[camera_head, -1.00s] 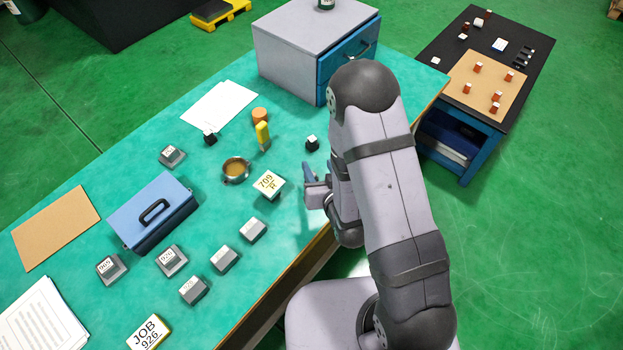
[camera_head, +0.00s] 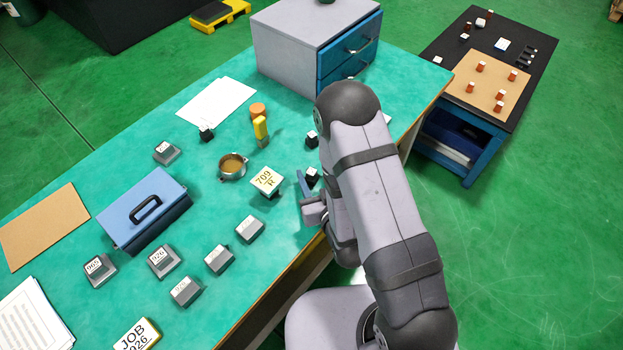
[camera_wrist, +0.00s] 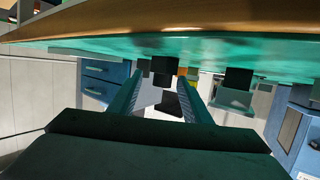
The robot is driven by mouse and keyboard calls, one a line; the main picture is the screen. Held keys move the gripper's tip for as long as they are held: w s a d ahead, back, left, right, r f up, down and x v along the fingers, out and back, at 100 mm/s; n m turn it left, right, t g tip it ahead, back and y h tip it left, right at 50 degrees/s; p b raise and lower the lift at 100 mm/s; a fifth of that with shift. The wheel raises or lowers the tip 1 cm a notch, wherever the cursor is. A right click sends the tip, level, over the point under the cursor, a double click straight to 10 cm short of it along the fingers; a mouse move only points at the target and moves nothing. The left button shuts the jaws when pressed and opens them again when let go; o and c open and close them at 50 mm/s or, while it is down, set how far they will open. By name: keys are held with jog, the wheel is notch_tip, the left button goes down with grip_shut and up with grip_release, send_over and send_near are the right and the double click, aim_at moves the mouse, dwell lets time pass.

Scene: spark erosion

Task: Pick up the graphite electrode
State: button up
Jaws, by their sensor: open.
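Small black blocks with white tops, which look like graphite electrodes, stand on the green bench. One (camera_head: 313,177) is right beside my gripper's fingers, another (camera_head: 312,140) stands farther back, and a third (camera_head: 206,133) is to the left. I cannot tell which one the task means. My gripper (camera_head: 309,198) is low over the bench's front edge, partly hidden by my arm. In the wrist view, which looks upside down, my gripper (camera_wrist: 164,97) is open, with a dark block (camera_wrist: 162,68) showing between and beyond its fingers. Another dark block (camera_wrist: 238,78) is to the right.
A tilted 709 R sign (camera_head: 267,180) stands left of my gripper, with a metal cup (camera_head: 232,166) and yellow-handled tool (camera_head: 261,129) behind. A blue box (camera_head: 146,212), several grey labelled blocks and a drawer cabinet (camera_head: 285,50) are on the bench. A dark side table (camera_head: 440,45) is right.

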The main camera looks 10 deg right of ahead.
aim_at(310, 169)
jog(key=shift+w, duration=0.15)
jog(key=shift+a+p+x, duration=0.2)
jog(key=shift+p+x, duration=0.3)
jog(key=shift+x, duration=2.1)
grip_shut()
